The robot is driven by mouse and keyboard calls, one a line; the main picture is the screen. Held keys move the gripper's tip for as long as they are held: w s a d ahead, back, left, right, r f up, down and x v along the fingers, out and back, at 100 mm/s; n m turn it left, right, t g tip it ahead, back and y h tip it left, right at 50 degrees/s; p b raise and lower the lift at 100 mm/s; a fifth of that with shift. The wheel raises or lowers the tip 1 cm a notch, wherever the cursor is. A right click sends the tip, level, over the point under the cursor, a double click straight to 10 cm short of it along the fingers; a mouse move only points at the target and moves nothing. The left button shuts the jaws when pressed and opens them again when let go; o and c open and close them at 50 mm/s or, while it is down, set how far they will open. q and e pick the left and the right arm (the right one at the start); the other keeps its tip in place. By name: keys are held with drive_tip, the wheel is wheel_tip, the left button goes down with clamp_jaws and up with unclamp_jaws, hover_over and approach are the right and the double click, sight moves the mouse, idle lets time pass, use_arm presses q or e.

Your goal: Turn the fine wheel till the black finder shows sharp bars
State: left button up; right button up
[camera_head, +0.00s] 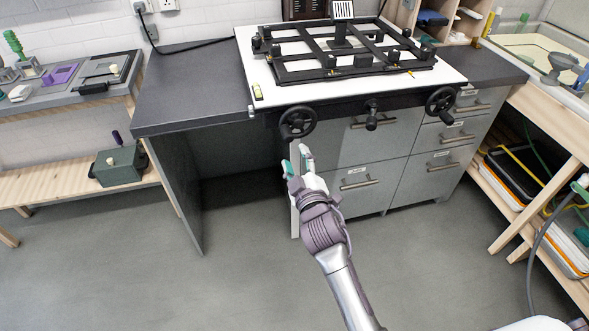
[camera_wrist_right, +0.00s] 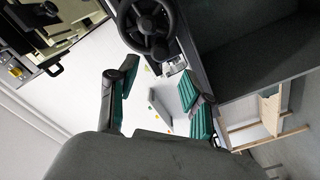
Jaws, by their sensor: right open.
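A black handwheel (camera_head: 297,122) is on the left of the enlarger baseboard's front edge, and another black handwheel (camera_head: 440,103) is on the right. A black knob (camera_head: 371,116) sits between them. The frames do not tell which is the fine wheel. A small panel with black and white bars (camera_head: 342,10) stands on a black post at the back of the board; it is too small to judge sharpness. My right gripper (camera_head: 295,160) is open and empty, just below the left handwheel and apart from it. In the right wrist view, a handwheel (camera_wrist_right: 148,28) is beyond the fingertips. My left gripper is not in view.
The white baseboard (camera_head: 468,77) bears a black frame and lies on a dark bench (camera_head: 190,95) with grey drawers (camera_head: 345,145) beneath. A wooden shelf with a green box (camera_head: 117,163) is at left, and a wooden rack (camera_head: 530,170) at right. The floor in front is clear.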

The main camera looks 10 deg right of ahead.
sight(288, 141)
drive_tip(key=w, duration=0.1)
drive_tip(key=w+b, duration=0.1)
drive_tip(key=w, duration=0.1)
drive_tip(key=shift+w+a+f, duration=0.1)
drive_tip(key=shift+w+a, duration=0.1)
drive_tip(key=shift+w, duration=0.05)
drive_tip(key=w+b, duration=0.2)
drive_tip(key=w, duration=0.1)
drive_tip(key=shift+w, duration=0.35)
drive_tip(key=shift+w, duration=0.15)
idle(0.3)
clamp_jaws()
